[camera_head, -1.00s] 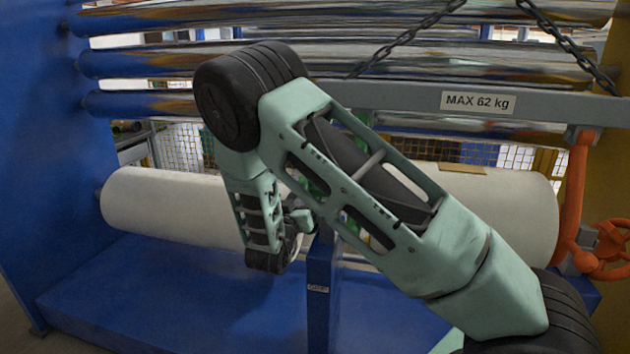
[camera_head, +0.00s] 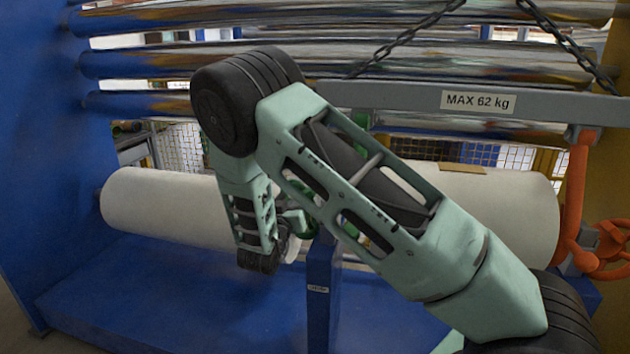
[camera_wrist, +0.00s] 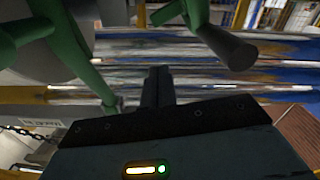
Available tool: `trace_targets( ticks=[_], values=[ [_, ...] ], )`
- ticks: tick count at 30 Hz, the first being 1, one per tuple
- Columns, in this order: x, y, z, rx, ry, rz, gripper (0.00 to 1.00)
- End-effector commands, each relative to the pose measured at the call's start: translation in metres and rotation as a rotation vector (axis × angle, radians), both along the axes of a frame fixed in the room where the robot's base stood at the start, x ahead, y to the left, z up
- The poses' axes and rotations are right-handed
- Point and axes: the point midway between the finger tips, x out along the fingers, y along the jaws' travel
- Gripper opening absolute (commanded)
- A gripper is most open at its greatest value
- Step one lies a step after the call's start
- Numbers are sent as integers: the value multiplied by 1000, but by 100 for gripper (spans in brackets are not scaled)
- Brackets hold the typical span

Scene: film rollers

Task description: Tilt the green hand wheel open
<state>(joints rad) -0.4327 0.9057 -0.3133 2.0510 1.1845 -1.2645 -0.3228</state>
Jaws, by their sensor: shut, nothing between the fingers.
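The green hand wheel shows close up in the wrist view, with a green rim and spoke (camera_wrist: 78,62) at the left. A green arm with a dark grip (camera_wrist: 228,45) hangs at the top right. My gripper (camera_wrist: 157,72) is shut, with its fingers together and empty between these green parts. I cannot tell whether it touches them. In the head view, my arm hides most of the wheel. My gripper cannot be made out clearly there.
A large white roll (camera_head: 150,205) lies behind my arm, above a blue base (camera_head: 120,290). A grey beam (camera_head: 400,97) marked MAX 62 kg hangs on chains (camera_head: 410,35). Shiny rollers (camera_head: 150,63) run behind. An orange hand wheel (camera_head: 608,262) stands at the right.

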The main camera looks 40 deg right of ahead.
Motion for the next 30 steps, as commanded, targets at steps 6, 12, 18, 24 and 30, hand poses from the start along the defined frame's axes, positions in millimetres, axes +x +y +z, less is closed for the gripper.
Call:
trace_targets(
  ticks=[6, 12, 18, 24, 30],
  values=[
    [0, 0, -1, 0, 0, 0, 0],
    [-6, -4, 0, 1, 1, 0, 0],
    [-11, -8, 0, 1, 1, 1, 0],
    [-18, 3, 0, 2, 0, 2, 0],
    [-30, 18, 0, 1, 1, 3, 0]
  ],
)
